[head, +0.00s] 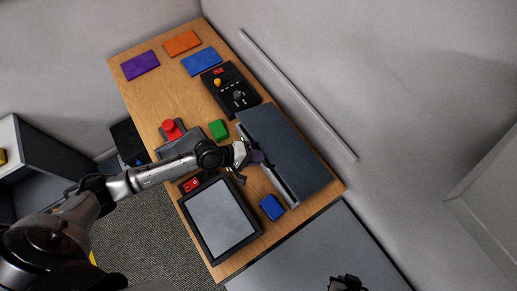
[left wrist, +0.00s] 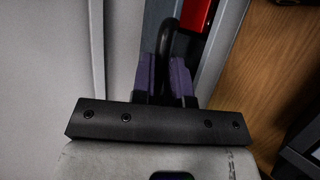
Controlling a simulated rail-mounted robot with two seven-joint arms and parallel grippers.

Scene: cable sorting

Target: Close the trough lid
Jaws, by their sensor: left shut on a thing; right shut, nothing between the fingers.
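The trough (head: 292,203) is a long grey box along the table's right side in the head view. Its flat dark grey lid (head: 285,145) lies over most of it, with a narrow gap along the near long side. My left gripper (head: 256,157) is at that side. In the left wrist view its purple-padded fingers (left wrist: 166,80) are shut on a dark looped handle (left wrist: 178,38) beside the pale lid surface (left wrist: 120,45). The lid's exact angle is hard to tell. My right gripper (head: 347,283) shows only partly at the bottom edge, shut and away from the trough.
A blue block (head: 271,207) and a framed grey panel (head: 220,218) lie close to the trough's near end. A green block (head: 218,130), red button (head: 172,129) and black control box (head: 231,89) stand nearby. A wall rises behind the trough.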

